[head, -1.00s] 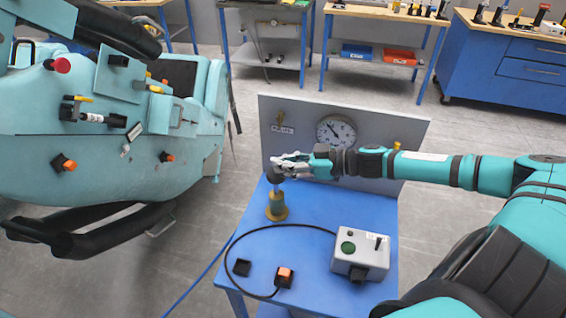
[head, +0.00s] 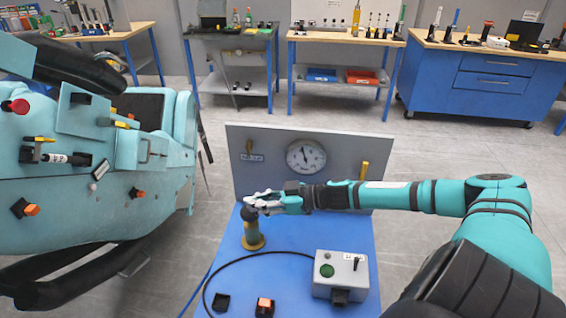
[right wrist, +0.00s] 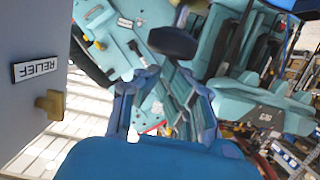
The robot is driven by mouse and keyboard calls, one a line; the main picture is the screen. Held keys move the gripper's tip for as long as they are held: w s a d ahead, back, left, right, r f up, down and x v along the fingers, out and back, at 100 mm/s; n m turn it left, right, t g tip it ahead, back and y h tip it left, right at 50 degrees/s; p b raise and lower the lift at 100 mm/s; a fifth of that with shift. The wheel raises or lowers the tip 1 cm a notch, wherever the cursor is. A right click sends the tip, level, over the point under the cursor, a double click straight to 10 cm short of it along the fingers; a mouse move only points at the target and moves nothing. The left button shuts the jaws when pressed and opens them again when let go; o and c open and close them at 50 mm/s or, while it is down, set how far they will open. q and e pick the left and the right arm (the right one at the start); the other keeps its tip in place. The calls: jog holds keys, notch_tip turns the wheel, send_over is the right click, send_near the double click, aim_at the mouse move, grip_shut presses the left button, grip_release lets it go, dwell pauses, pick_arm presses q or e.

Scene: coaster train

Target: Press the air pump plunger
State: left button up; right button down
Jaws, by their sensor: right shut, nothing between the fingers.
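The air pump (head: 252,238) stands upright on the blue table, with a yellow base and a dark rounded plunger knob (head: 249,215) on top. My right gripper (head: 254,200) reaches in from the right and is shut and empty. Its fingertips are at the knob, just above it or beside it; I cannot tell if they touch. In the right wrist view a dark knob (right wrist: 173,42) shows beyond the fingers. My left gripper is not in view.
Behind the pump a grey panel (head: 275,180) carries a round gauge (head: 306,156) and yellow valves. A grey control box (head: 341,274) with a cable and small black and orange switches lie in front. A teal coaster car (head: 75,200) stands left.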

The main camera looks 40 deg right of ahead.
notch_tip(320, 180, up, 3)
jog(key=shift+f+p, duration=0.2)
jog(key=shift+p, duration=0.55)
pick_arm(q)
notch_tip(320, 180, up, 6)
jog(key=p, duration=0.3)
pick_arm(e)
jog(key=v, duration=1)
jog(key=shift+f, duration=0.15)
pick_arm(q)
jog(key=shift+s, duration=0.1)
pick_arm(e)
jog(key=shift+a, duration=0.1)
pick_arm(q)
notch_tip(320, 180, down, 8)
jog(key=b, duration=0.7)
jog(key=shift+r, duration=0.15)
pick_arm(e)
notch_tip(320, 180, up, 5)
jog(key=shift+w+r, duration=0.15)
jog(key=shift+r, duration=0.1)
